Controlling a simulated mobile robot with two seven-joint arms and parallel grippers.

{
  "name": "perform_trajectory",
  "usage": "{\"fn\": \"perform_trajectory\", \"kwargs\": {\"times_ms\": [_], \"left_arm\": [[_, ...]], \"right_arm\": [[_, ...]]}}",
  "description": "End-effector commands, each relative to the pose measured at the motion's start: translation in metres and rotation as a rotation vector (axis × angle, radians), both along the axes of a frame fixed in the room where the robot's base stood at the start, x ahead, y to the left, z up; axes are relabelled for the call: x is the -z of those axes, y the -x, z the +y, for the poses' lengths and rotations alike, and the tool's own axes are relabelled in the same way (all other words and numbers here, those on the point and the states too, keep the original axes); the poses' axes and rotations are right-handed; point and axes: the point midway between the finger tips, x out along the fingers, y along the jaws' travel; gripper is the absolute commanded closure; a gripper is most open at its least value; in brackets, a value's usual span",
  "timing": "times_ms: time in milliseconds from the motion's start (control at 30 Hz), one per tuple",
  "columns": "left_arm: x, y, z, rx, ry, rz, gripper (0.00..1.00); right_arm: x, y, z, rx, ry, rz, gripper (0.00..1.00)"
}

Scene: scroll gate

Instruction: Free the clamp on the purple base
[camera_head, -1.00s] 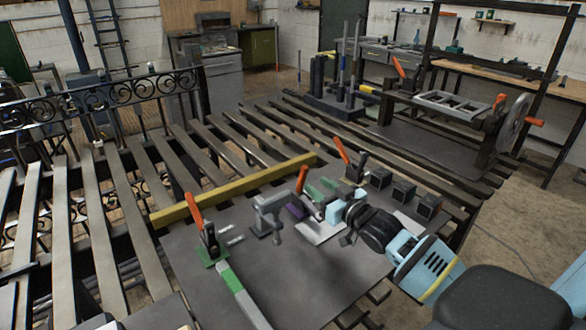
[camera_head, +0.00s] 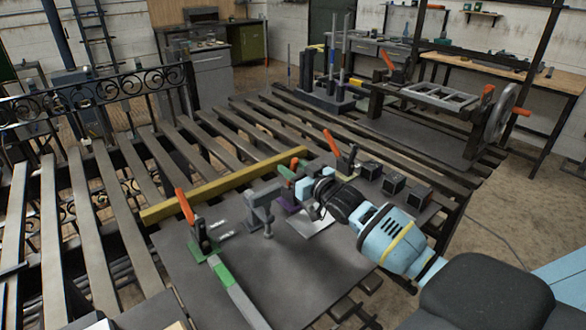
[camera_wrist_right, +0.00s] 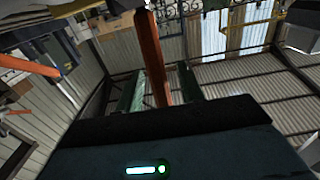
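The purple base (camera_head: 287,203) sits on the dark plate, partly hidden behind my right gripper. Its clamp has an orange handle; only the handle's top (camera_head: 294,163) shows in the head view, and the clamp body is mostly covered. My right gripper (camera_head: 293,177) has its green fingers at this handle. In the right wrist view, the orange handle (camera_wrist_right: 152,60) stands between the two green fingers (camera_wrist_right: 160,90), with a visible gap on the right side. The fingers look open around it. Whether the clamp pad presses down is hidden. My left gripper is not in view.
A clamp on a green base (camera_head: 202,240) stands to the left. Another orange-handled clamp (camera_head: 340,155) stands behind my right gripper, near several dark blocks (camera_head: 392,184). A grey bracket (camera_head: 262,205) is just left of the purple base. A yellow bar (camera_head: 220,187) runs behind.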

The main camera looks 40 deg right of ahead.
Motion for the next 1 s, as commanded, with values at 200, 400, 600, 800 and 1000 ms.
{"fn": "perform_trajectory", "kwargs": {"times_ms": [200, 400, 600, 800, 1000], "left_arm": [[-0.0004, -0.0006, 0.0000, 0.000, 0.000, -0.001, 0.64], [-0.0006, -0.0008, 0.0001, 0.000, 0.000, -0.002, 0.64], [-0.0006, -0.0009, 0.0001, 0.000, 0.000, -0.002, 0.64], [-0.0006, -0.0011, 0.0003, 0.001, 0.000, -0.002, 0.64], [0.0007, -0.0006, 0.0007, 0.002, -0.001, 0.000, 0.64]], "right_arm": [[-0.0003, -0.0012, 0.0001, 0.000, 0.000, -0.001, 0.62], [-0.0003, -0.0010, 0.0001, 0.000, 0.000, -0.001, 0.79], [-0.0003, -0.0009, 0.0001, 0.000, 0.000, -0.001, 1.00], [-0.0003, -0.0009, 0.0002, 0.000, 0.000, 0.000, 1.00], [-0.0008, -0.0055, -0.0002, 0.001, 0.001, 0.011, 1.00]]}}
